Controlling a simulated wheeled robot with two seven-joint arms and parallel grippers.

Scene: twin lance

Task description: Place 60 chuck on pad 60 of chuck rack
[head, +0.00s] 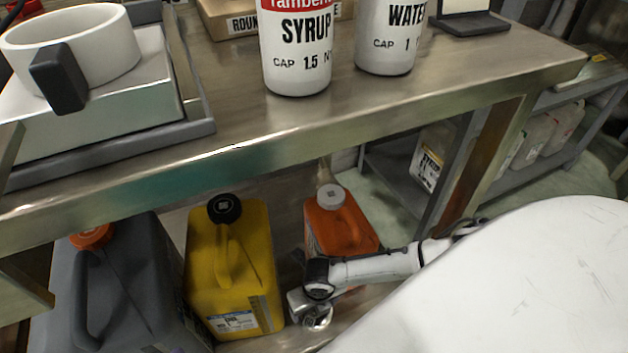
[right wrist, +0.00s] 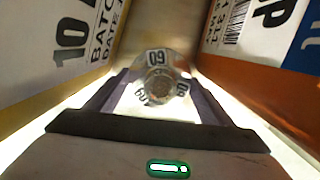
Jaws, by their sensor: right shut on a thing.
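The 60 chuck (right wrist: 158,86) is a small silvery piece with several white faces marked 60, which read upside down in the right wrist view. My right gripper (right wrist: 156,100) is shut on it, with one dark finger on each side. In the head view my right arm reaches in under the steel table, and the right gripper (head: 303,308) is low between the yellow jug and the orange jug. A shiny round part shows at its tip. I cannot make out the chuck rack or pad 60 in either view. My left gripper is not in view.
A yellow jug (head: 228,265) and an orange jug (head: 338,232) stand close on either side of the right gripper on the lower shelf. A grey jug (head: 115,285) stands further left. The steel table (head: 330,125) above carries a syrup canister (head: 296,50) and a water canister (head: 388,40).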

